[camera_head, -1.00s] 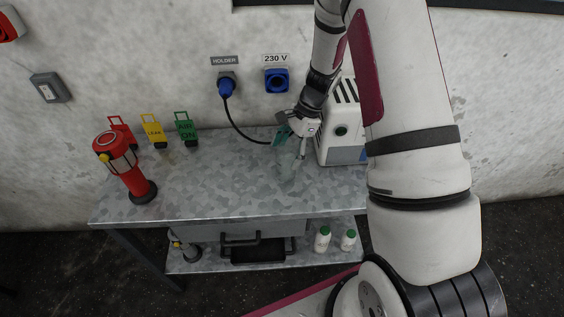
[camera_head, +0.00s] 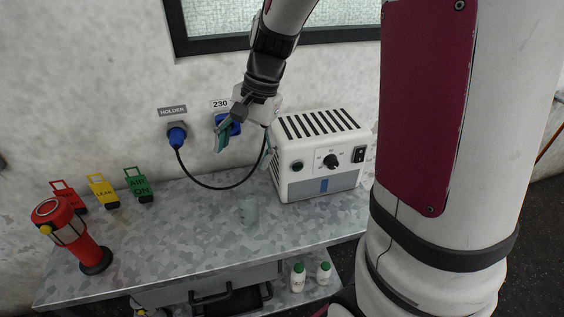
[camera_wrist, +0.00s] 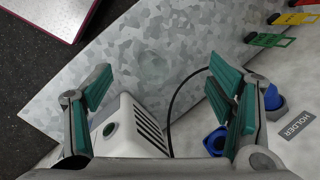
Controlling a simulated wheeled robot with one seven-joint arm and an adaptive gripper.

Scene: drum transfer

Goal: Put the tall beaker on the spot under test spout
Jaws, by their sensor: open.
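A clear glass beaker (camera_head: 249,212) stands on the grey metal table (camera_head: 190,240), in front and to the left of the white box-shaped machine (camera_head: 320,160). It is faint and see-through; in the wrist view the beaker (camera_wrist: 153,68) shows from above, between my fingertips and beyond them. My gripper (camera_head: 245,147) is open and empty, above the table and left of the machine. Its two teal-padded fingers are spread wide in the wrist view (camera_wrist: 158,70). I cannot make out a test spout or a marked spot in either view.
A black cable runs from the blue plug under the HOLDER sign (camera_head: 172,111) towards the machine. A red lamp (camera_head: 75,237) and red, yellow (camera_head: 103,190) and green tags (camera_head: 138,184) stand at the left. White bottles (camera_head: 298,277) are on the lower shelf.

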